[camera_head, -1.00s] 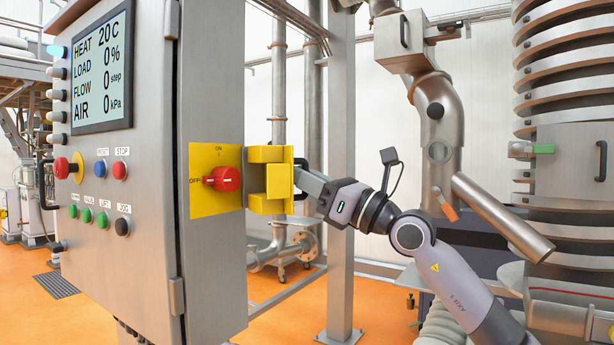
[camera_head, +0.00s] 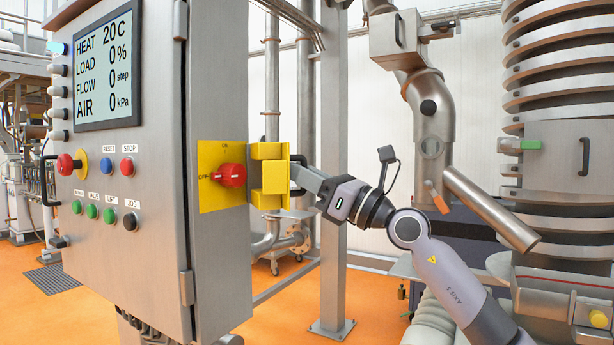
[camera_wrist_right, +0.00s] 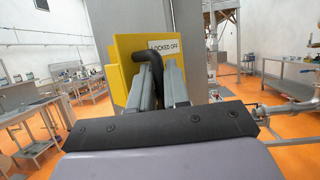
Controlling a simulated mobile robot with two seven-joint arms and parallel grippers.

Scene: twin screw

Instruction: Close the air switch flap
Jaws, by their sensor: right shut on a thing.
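The air switch is a red knob (camera_head: 232,175) on a yellow plate (camera_head: 210,200) on the side of the grey cabinet, in the head view. The yellow flap (camera_head: 275,180) stands open to the right of the plate, with the red knob uncovered. My right gripper (camera_head: 302,178) reaches it from the right and is shut on its black handle. In the right wrist view, the handle (camera_wrist_right: 150,57) shows between the two fingers, in front of the yellow flap (camera_wrist_right: 124,50) with a "LOCKED OFF" label (camera_wrist_right: 166,47). My left gripper is in neither view.
The grey cabinet (camera_head: 217,275) fills the left of the head view, with a display (camera_head: 106,67) and several buttons on its front. A steel post (camera_head: 333,235) stands just behind my right gripper. Pipes and a ribbed column (camera_head: 555,80) stand at the right.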

